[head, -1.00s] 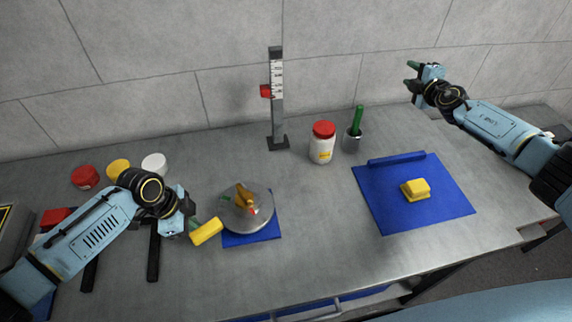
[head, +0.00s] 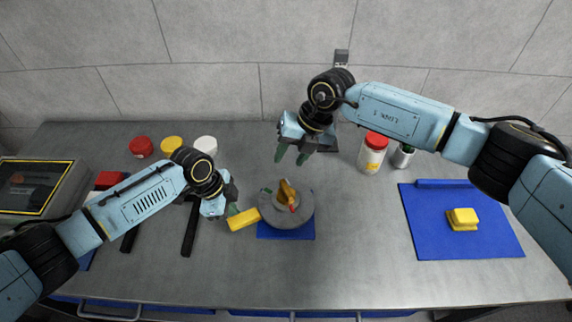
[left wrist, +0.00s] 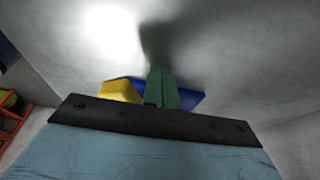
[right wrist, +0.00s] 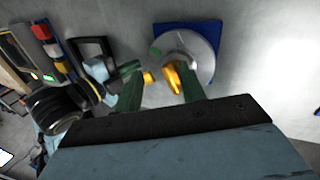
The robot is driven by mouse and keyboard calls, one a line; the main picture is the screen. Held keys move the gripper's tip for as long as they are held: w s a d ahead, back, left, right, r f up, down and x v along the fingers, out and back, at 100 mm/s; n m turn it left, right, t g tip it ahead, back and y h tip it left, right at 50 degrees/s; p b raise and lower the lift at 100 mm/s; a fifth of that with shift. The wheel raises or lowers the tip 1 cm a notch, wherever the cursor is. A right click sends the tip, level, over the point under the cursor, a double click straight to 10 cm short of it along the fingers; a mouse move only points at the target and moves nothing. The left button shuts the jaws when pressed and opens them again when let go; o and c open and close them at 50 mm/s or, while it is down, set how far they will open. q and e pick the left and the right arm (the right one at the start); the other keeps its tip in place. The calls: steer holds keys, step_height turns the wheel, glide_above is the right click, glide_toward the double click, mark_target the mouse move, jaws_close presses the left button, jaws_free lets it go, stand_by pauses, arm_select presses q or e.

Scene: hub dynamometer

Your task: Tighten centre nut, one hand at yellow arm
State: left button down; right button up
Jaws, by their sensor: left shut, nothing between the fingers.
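The grey round hub (head: 300,214) sits on a blue mat in the middle of the bench. The brass-coloured centre nut (head: 286,190) stands up at its middle, with a small red part beside it. The yellow arm (head: 243,220) sticks out at the hub's left. My left gripper (head: 232,210) is shut and empty right beside the yellow arm; the left wrist view shows its green fingers (left wrist: 160,88) together, right of the yellow arm (left wrist: 120,91). My right gripper (head: 292,156) is open above and behind the hub. In the right wrist view the nut (right wrist: 173,78) appears near its right finger.
Red, yellow and white lids (head: 172,146) lie at the back left, near dark tools (head: 189,232). A red-capped jar (head: 372,156) and a metal cup (head: 402,156) stand behind right. A yellow block (head: 462,219) lies on a blue mat (head: 430,238). The front middle is clear.

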mark_target(286, 187)
steer(key=s+h, duration=0.1)
steer(key=s+a+n, duration=0.1)
steer(key=s+n+h, duration=0.1)
steer(key=shift+s+a+r+h, duration=0.1)
steer(key=shift+a+r+h, duration=0.1)
steer(key=shift+r+h, duration=0.15)
steer(key=shift+s+r+n+h, duration=0.15)
steer(key=shift+s+n+h, duration=0.5)
steer(key=shift+h, duration=0.1)
steer(key=shift+f, duration=3.4)
jaws_close()
steer(key=shift+m, duration=0.25)
